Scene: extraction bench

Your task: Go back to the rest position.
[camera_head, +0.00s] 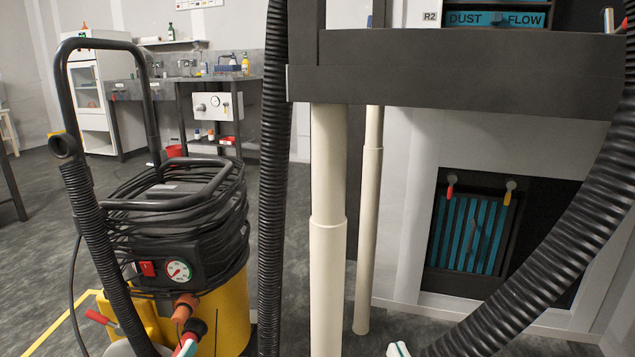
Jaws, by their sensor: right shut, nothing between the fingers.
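My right gripper (398,349) shows only as white and teal fingertips at the bottom edge, right of the cream bench legs. It is shut with nothing held. A small white and teal part, likely the tip of my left gripper (187,348), shows at the bottom edge in front of the yellow vacuum (232,312). Too little of it shows to tell its opening. The arms are mostly below the picture.
A dark bench edge (450,75) on cream legs (328,230) spans the upper right. A teal filter panel (466,235) is behind. Open floor (35,260) lies left.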

